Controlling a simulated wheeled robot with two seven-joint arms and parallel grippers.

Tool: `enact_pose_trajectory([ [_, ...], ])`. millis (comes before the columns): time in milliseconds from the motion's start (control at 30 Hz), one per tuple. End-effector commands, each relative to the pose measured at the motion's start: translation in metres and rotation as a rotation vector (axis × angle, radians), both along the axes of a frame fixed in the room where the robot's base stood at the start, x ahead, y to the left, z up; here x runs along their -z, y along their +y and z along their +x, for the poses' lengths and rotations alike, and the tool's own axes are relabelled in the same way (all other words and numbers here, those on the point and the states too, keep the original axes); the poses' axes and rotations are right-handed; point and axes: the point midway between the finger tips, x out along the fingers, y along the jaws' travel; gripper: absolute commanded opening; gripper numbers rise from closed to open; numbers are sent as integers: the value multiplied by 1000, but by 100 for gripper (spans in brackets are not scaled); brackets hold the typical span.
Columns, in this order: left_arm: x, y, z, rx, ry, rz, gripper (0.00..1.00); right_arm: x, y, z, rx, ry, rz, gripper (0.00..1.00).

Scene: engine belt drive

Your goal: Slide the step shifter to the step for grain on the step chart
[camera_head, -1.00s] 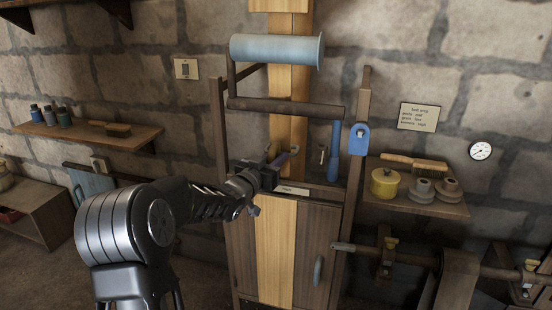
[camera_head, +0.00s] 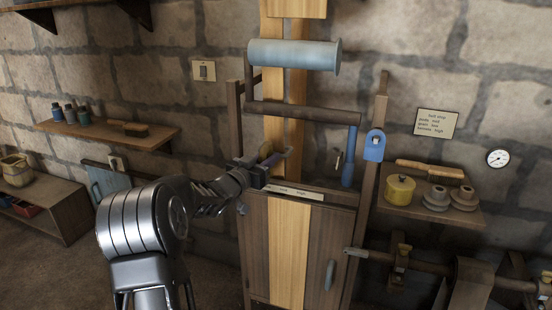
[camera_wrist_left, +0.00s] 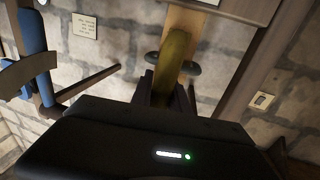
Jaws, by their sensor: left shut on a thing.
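My left gripper (camera_head: 258,174) is at the left part of the wooden machine, just above its cabinet, and is shut on the step shifter. The jaws hide most of the shifter. A purple part (camera_head: 272,160) and a yellowish piece show beside the jaws. In the left wrist view a curved olive-yellow piece (camera_wrist_left: 176,55) with a dark disc rises beyond the gripper. The step chart (camera_head: 436,123) hangs on the wall at right; its grain line appears to read "low". A pale label strip (camera_head: 295,193) below the gripper appears to read "low" at left and "high" at right. My right gripper is out of view.
A blue lever (camera_head: 348,160) hangs at the machine's right side, near a blue bracket (camera_head: 375,146). A right shelf (camera_head: 460,215) holds a yellow pot (camera_head: 399,189), spools and a brush. A left shelf (camera_head: 160,138) holds small bottles and a brush.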

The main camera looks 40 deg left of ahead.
Motion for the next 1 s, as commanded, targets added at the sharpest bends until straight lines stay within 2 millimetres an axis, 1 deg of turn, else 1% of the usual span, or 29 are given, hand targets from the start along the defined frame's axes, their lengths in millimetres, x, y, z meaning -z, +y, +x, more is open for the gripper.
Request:
enact_pose_trajectory([
  [33,-1,5,-2,-10,-1,2,0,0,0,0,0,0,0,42],
  [100,-1,5,-2,-10,-1,2,0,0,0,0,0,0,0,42],
  [133,-1,5,-2,-11,-1,2,22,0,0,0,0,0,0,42],
  [400,-1,3,-2,-8,-1,2,42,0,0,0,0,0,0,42],
  [633,-1,2,-1,-5,-1,2,42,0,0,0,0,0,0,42],
  [733,-1,2,-5,-6,-1,2,42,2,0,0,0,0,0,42],
  [867,0,0,-18,-7,-2,2,42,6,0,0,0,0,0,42],
  [1000,0,-2,-41,-9,-2,3,42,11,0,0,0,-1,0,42],
])
